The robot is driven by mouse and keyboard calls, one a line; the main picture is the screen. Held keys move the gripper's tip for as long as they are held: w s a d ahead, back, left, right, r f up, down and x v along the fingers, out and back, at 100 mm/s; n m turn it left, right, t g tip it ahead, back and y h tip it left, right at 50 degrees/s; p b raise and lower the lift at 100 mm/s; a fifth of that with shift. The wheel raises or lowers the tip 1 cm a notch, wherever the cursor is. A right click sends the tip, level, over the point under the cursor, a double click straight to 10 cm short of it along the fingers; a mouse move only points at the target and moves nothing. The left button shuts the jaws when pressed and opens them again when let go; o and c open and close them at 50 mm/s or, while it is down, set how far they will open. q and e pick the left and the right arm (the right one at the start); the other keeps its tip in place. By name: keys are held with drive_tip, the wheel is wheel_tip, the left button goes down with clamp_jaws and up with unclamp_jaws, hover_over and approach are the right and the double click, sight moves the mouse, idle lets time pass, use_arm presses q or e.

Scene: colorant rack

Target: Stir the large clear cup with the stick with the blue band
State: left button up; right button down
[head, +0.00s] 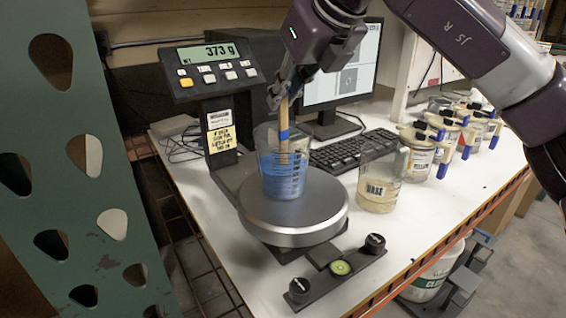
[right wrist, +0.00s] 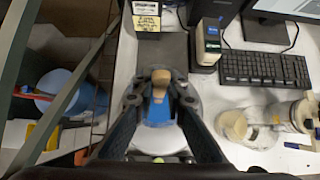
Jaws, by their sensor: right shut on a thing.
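The large clear cup (head: 272,175) holds blue liquid and stands on the round scale pan (head: 300,217). My right gripper (head: 283,92) is above the cup and shut on the upper part of the wooden stick (head: 284,152). The stick is nearly upright, with a blue band around it near the cup's rim. Its lower end goes down into the cup and is hidden by the liquid. In the right wrist view, the stick's top (right wrist: 160,76) sits between the fingers, over blue below. My left gripper is not in view.
The scale display (head: 207,51) reads 373 g. A clear pitcher (head: 379,178) with a pale base stands right of the scale. A keyboard (head: 352,150) and monitor (head: 343,69) are behind. A green perforated post (head: 75,165) is at left.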

wheel_tip(320, 180, up, 9)
drive_tip(key=p, duration=0.7)
drive_tip(key=shift+r+p, duration=1.95)
drive_tip(key=shift+r, duration=0.2)
wheel_tip(320, 180, up, 5)
drive_tip(key=p, duration=0.4)
